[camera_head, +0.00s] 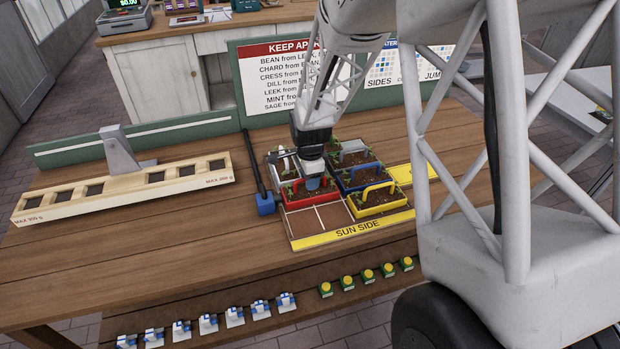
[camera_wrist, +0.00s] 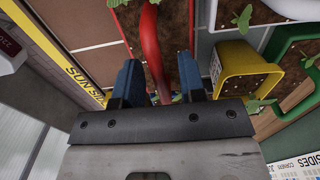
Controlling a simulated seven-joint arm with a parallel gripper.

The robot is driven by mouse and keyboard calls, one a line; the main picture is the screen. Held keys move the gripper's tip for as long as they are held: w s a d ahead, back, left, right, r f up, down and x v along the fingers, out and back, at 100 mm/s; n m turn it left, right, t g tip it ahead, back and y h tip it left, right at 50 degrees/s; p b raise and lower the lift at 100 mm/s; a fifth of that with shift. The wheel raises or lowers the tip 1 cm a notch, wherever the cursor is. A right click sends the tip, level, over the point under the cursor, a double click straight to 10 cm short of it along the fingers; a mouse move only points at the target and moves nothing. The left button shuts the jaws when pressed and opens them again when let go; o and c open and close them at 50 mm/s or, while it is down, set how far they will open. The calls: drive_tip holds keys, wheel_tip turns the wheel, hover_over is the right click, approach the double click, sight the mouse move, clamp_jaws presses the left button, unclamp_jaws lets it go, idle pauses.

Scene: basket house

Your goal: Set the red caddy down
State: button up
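The red caddy (camera_head: 303,203), filled with dark soil and small seedlings, is at the left of the planter tray (camera_head: 293,240), behind its bare front cells. It looks level; whether its base rests fully on the tray is hidden. My gripper (camera_head: 316,183) is low over it. In the wrist view, the blue fingers of my gripper (camera_wrist: 160,75) stand apart on either side of the red handle (camera_wrist: 149,35), with a gap showing beside it. A yellow caddy (camera_head: 378,209) and a blue caddy (camera_head: 346,187) stand to the right of the red one.
A yellow SUN SIDE strip (camera_head: 358,228) edges the tray's front. A blue block with a black bar (camera_head: 265,203) lies left of the tray, and a cream balance beam (camera_head: 125,192) stands farther left. Several blue-and-white pieces (camera_head: 208,322) and green-and-yellow pieces (camera_head: 347,282) line the lower shelf.

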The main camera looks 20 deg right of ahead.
drive_tip(key=shift+r, duration=0.1)
wheel_tip(320, 180, up, 12)
idle(0.7)
idle(0.3)
drive_tip(key=shift+r, duration=0.1)
drive_tip(key=s+a+r+n+t, duration=0.1)
drive_tip(key=s+r+n, duration=0.3)
drive_tip(key=s, duration=0.6)
drive_tip(key=s+a+r+n, duration=0.1)
drive_tip(key=s+r+n, duration=0.3)
drive_tip(key=s+n, duration=0.4)
drive_tip(key=s+a+r+n+t, duration=0.1)
drive_tip(key=s+r+n, duration=0.3)
drive_tip(key=s, duration=1)
drive_tip(key=shift+a+r+n+t, duration=0.3)
drive_tip(key=shift+n, duration=0.6)
